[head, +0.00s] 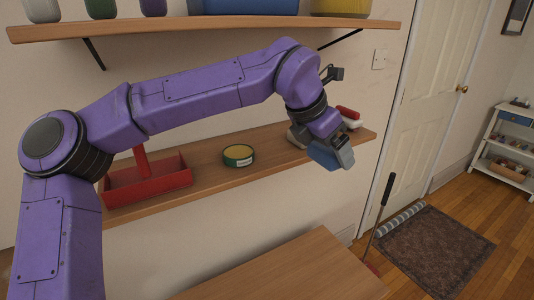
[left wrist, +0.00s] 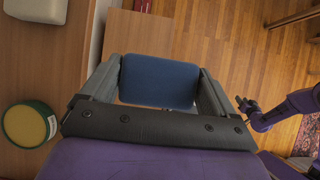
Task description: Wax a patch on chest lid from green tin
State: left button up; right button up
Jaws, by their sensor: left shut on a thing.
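The green tin (head: 239,155) stands open on the lower wall shelf, with a yellowish fill inside. It also shows at the left of the left wrist view (left wrist: 27,124). My left gripper (head: 322,150) is shut on a blue pad (left wrist: 160,82), held between its two fingers. In the head view the pad (head: 324,158) hangs in front of the shelf's right part, right of the tin and apart from it. A plain wooden top, apparently the chest lid (head: 285,272), lies below. My right gripper (left wrist: 247,106) shows small in the left wrist view; its jaws are unclear.
The lower shelf (head: 210,173) also holds a red caddy (head: 150,184) and a white-and-red item (head: 349,117). An upper shelf (head: 210,27) with containers runs above. A dark-handled tool (head: 381,205) stands by a brown mat (head: 432,249). The visible wooden top is bare.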

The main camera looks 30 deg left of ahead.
dwell(0.5)
pick_arm(q)
jog(key=w+a+n+y+p, duration=0.2)
jog(key=a+n+y+p, duration=0.35)
jog(key=a+n, duration=0.3)
notch_tip(320, 180, up, 2)
jog(key=n+g+y+p, duration=0.2)
jog(key=n+y+p, duration=0.15)
jog(key=n, duration=0.65)
send_over(235, 148)
jog(key=s+d, duration=0.1)
jog(key=d, duration=0.1)
jog(key=shift+m, duration=0.25)
jog(key=f+b, duration=0.4)
jog(key=f, duration=0.1)
jog(key=shift+a+f, duration=0.1)
jog(key=shift+a, duration=0.1)
jog(key=shift+d+f, duration=0.2)
jog(key=shift+a, duration=0.15)
jog(key=shift+s+f+b, duration=0.1)
jog(key=shift+f+b, duration=0.45)
jog(key=shift+b, duration=0.15)
